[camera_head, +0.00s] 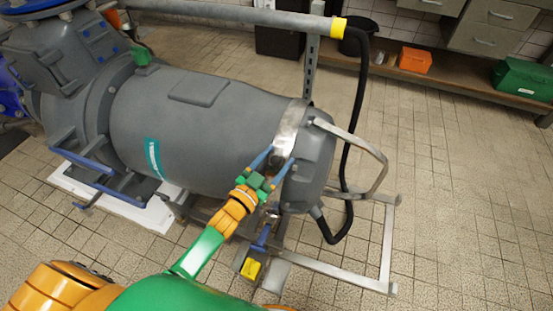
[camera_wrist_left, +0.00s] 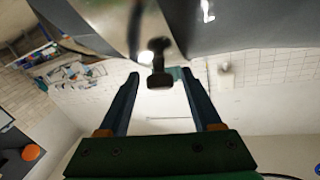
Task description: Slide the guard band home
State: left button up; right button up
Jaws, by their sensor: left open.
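The guard band (camera_head: 289,126) is a bright metal strip around the grey motor (camera_head: 215,130), close to its right end. A small dark knob (camera_wrist_left: 159,77) hangs at the band's lower side; it is partly hidden in the head view. My left gripper (camera_head: 279,155) reaches up to the band from below with its blue fingers apart. In the left wrist view the open fingers (camera_wrist_left: 160,73) stand on either side of the knob, with gaps visible to both sides. The band's far side is hidden behind the motor. My right gripper is not in view.
A bent metal rail (camera_head: 375,155) and a black hose (camera_head: 354,120) stand right of the motor. A metal floor frame (camera_head: 387,240) lies below. Shelves with a green box (camera_head: 523,79) and an orange box (camera_head: 415,60) are at back right. Tiled floor at right is clear.

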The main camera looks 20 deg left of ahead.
pick_arm(q)
grip_shut()
dwell(1.3)
